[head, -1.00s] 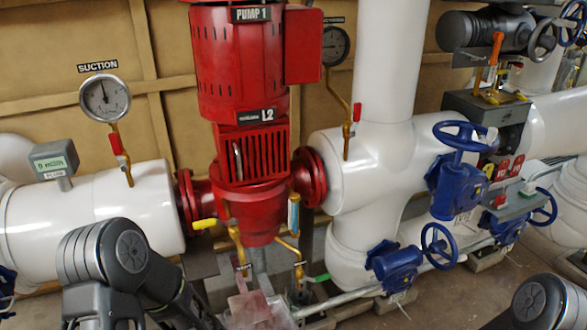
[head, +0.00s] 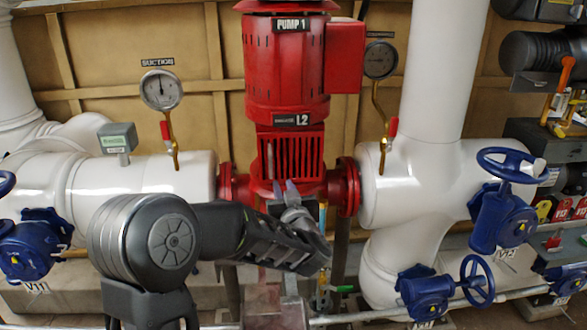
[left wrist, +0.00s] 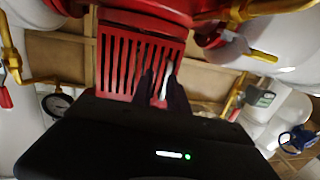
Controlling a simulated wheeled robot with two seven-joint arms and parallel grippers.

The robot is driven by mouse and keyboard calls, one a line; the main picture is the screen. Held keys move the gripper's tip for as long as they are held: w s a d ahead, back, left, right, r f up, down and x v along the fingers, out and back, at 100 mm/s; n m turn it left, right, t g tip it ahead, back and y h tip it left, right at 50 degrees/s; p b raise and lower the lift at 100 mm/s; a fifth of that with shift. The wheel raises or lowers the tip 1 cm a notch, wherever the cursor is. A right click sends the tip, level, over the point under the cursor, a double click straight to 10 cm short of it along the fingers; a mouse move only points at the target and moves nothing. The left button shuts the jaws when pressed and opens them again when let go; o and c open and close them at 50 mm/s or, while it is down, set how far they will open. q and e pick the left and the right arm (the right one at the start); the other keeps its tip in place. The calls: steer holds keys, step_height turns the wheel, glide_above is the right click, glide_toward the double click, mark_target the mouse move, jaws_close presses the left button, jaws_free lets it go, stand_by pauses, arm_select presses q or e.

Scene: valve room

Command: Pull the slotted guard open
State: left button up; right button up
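The slotted guard (head: 284,152) is a red panel with upright slots on the pump body, below the L2 label. It looks flush against the pump. My left gripper (head: 287,188) is just in front of the guard's lower part and hides some of it. In the left wrist view the guard (left wrist: 128,62) appears upside down. A pale bar handle (left wrist: 171,72) stands on it close to the two dark fingertips of the gripper (left wrist: 162,84). The fingers are apart, with red visible between them. Whether the handle lies between them is unclear. My right gripper is out of view.
The red pump motor (head: 287,65) rises above the guard. White pipes (head: 140,185) run to both sides, with a suction gauge (head: 161,90) at left. Blue valves (head: 503,205) stand at right and another blue valve (head: 35,243) at far left.

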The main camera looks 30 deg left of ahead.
mark_target(271, 166)
arm_select(q)
steer(key=shift+s+a+r+n+g+y, duration=0.1)
steer(key=shift+s+a+r+n+y, duration=0.1)
steer(key=shift+r, duration=0.2)
steer(key=shift+s+a+r+n+g+y, duration=0.1)
steer(key=shift+a+r+y, duration=0.1)
steer(key=shift+r, duration=0.25)
steer(key=shift+s+a+r+n+g+y, duration=0.1)
steer(key=shift+s+a+r+y, duration=0.1)
steer(key=shift+r, duration=0.2)
steer(key=shift+w, duration=0.15)
steer(key=p+x, duration=0.1)
steer(key=x, duration=0.6)
steer(key=shift+w+a, duration=0.2)
steer(key=shift+a, duration=0.05)
jaws_close()
stand_by(0.3)
